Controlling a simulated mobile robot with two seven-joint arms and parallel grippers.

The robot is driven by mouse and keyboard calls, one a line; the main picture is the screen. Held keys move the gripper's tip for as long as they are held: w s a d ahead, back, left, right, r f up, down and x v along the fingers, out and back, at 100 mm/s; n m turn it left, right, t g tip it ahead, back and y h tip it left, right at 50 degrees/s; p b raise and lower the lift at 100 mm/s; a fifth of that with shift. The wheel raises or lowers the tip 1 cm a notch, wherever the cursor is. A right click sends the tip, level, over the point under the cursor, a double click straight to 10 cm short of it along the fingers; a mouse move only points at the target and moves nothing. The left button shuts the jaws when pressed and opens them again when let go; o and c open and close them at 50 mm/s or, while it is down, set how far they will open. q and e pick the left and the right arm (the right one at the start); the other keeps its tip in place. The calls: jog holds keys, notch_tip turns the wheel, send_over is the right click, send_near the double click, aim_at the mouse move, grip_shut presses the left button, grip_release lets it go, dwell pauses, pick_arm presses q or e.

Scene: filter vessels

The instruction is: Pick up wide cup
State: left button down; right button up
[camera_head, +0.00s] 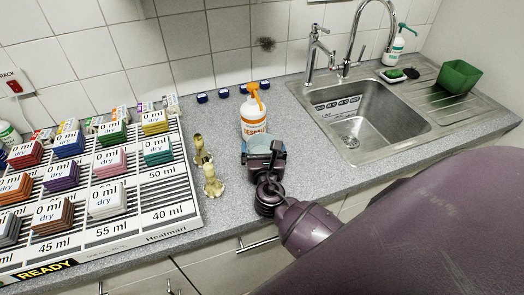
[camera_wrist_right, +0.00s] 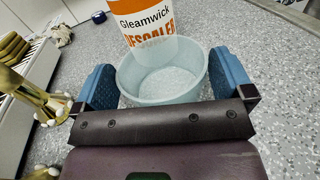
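The wide cup (camera_wrist_right: 165,85) is a pale blue, translucent, bowl-like cup, seen from above in the right wrist view. Its inside looks empty apart from grey speckle showing through. In the head view only a bit of the cup (camera_head: 262,141) shows at my right gripper (camera_head: 264,148). In the wrist view the blue fingers of my right gripper (camera_wrist_right: 163,85) stand wide apart, one on each side of the cup, close against its wall. I cannot tell whether they press on it, or whether the cup touches the counter. My left gripper is not in view.
A white and orange descaler bottle (camera_head: 254,115) stands just behind the cup. Two brass-coloured pieces (camera_head: 212,181) stand left of my gripper. A rack of labelled blocks (camera_head: 150,215) fills the left. The sink (camera_head: 385,125) is at right. Small blue-topped items (camera_head: 223,93) line the wall.

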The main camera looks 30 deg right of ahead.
jog(key=c, duration=0.6)
jog(key=shift+r, duration=0.2)
jog(key=shift+r, duration=0.7)
jog(key=shift+r+p, duration=0.45)
jog(key=shift+r, duration=0.25)
jog(key=shift+s+a+r, duration=0.1)
jog(key=shift+s+r, duration=0.05)
jog(key=shift+r, duration=0.1)
jog(key=b+v, duration=0.1)
jog(key=v, duration=1.3)
jog(key=shift+s+a+f, duration=0.15)
jog(key=shift+s, duration=0.1)
jog(key=shift+b+v, duration=0.4)
jog(key=shift+v, duration=0.7)
jog(key=shift+s+a, duration=0.25)
jog(key=shift+s, duration=0.1)
